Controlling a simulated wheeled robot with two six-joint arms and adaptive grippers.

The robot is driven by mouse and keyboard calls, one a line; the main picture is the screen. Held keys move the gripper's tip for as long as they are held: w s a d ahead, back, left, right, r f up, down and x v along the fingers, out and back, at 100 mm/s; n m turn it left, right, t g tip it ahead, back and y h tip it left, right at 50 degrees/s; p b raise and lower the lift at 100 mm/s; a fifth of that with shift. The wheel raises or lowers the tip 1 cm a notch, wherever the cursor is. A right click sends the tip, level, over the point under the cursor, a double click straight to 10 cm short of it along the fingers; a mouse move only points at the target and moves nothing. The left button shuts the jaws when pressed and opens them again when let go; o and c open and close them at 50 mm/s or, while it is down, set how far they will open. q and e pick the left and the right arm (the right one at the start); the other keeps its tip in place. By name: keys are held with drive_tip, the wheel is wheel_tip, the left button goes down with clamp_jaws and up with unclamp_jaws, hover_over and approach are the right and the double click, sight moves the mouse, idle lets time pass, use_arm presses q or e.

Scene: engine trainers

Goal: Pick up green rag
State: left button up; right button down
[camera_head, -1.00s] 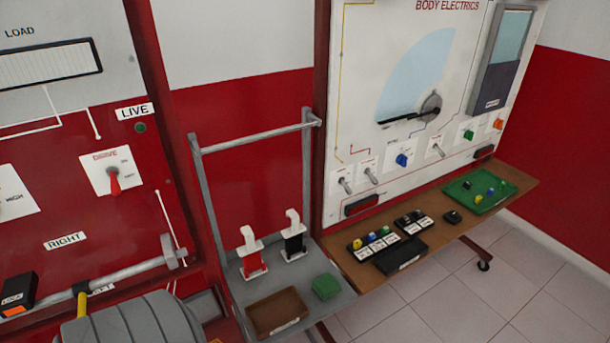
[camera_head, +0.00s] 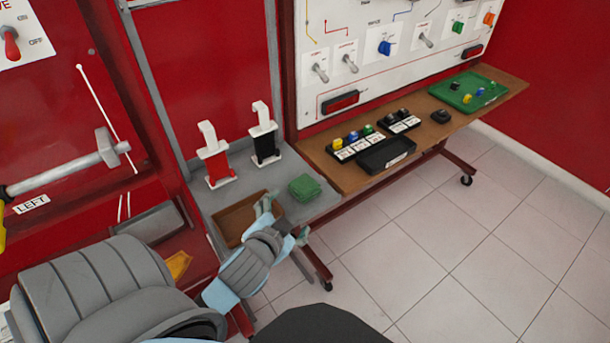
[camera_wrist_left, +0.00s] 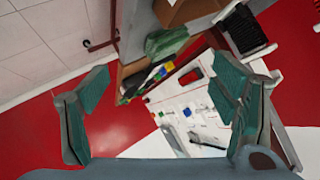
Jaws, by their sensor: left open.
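The green rag (camera_head: 304,188), a small folded square stack, lies on the grey shelf (camera_head: 325,204), right of a brown tray (camera_head: 232,222). In the left wrist view the rag (camera_wrist_left: 168,42) shows ahead, near the top and between the finger lines. My left gripper (camera_head: 284,220) is open and empty, just in front of the rag and over the shelf's front edge, apart from the rag. In the left wrist view its two teal-padded fingers (camera_wrist_left: 160,92) are spread wide. My right gripper is not in view.
Red (camera_head: 217,168) and black (camera_head: 264,146) bottle-like items with white tops stand behind the rag. A brown table (camera_head: 440,150) to the right carries labelled switch blocks, a black box (camera_head: 386,155) and a green tray (camera_head: 468,101). Open tiled floor lies in front.

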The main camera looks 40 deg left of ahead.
use_arm(q)
drive_tip(key=w+r+m+t, duration=0.3)
drive_tip(key=w+r+t, duration=0.1)
drive_tip(key=r, duration=0.3)
drive_tip(key=w+r+m+t, duration=0.2)
drive_tip(key=w+r+t, duration=0.15)
drive_tip(key=r, duration=0.35)
drive_tip(key=w+d+r+m+t+h, duration=0.2)
drive_tip(key=d+r+m+h, duration=0.9)
drive_tip(key=m+h, duration=0.6)
drive_tip(key=m+g+y, duration=1.1)
drive_tip(key=m+g, duration=0.3)
drive_tip(key=g, duration=0.3)
approach(306, 183)
drive_tip(key=b+x, duration=0.3)
drive_tip(key=x, duration=0.6)
drive_tip(key=shift+w+d+f, duration=0.1)
drive_tip(key=shift+f, duration=0.25)
drive_tip(key=shift+r, duration=0.1)
drive_tip(key=c, duration=1.2)
